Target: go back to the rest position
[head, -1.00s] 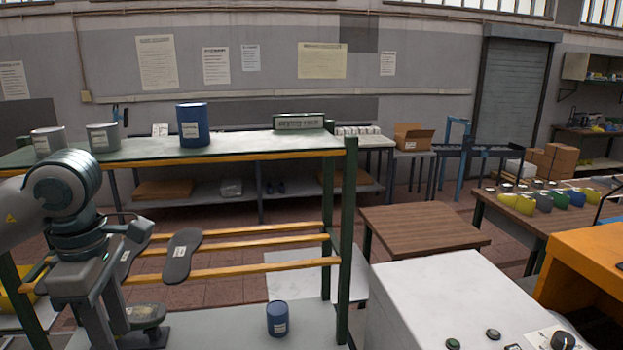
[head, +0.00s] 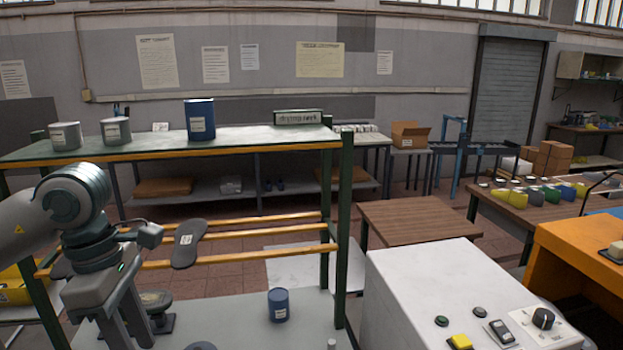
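My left arm comes in from the left in the head view, and its gripper (head: 127,328) points down at the lower left. Its two fingers look apart, with nothing seen between them; the tips are near the bottom edge. A dark shoe last on a stand (head: 158,302) is just right of and behind the fingers, and I see no contact. A dark sole-shaped piece with a white label (head: 188,243) hangs at the yellow rails, right of my wrist. My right gripper is out of view.
A green-framed rack (head: 343,220) carries grey cans (head: 116,131) and a blue can (head: 199,120) on top. A blue cup (head: 278,305) stands on its lower shelf. A white control cabinet (head: 430,280) and an orange machine (head: 585,262) fill the lower right. A brown table (head: 420,228) stands behind.

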